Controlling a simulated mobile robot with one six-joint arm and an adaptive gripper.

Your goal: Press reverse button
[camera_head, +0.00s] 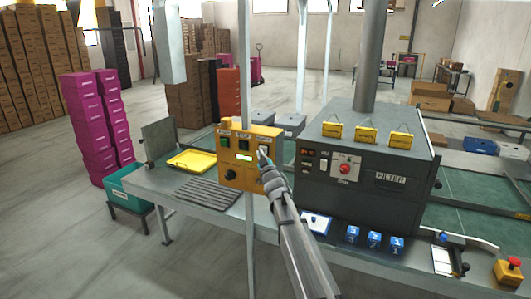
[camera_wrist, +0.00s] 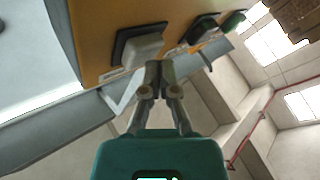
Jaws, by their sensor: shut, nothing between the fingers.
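A yellow control box (camera_head: 241,178) stands on a post at the table's front edge. Its top row has a green button (camera_head: 225,142), a middle button (camera_head: 244,145) and a white button (camera_head: 263,144) at the right. The labels are too small to read, so I cannot tell which is reverse. My gripper (camera_head: 264,155) is shut and empty in front of the box's right side. In the wrist view, the fingertips (camera_wrist: 159,68) are beside the white button (camera_wrist: 141,50) in its black frame; I cannot tell if they touch it. The green button (camera_wrist: 232,22) is farther away.
A dark filter machine (camera_head: 310,195) stands right of my arm. A yellow tray (camera_head: 192,161) and a ribbed mat (camera_head: 207,191) lie on the table left of the box. Several blue blocks (camera_head: 374,239) and a red stop button (camera_head: 514,262) are at the front right.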

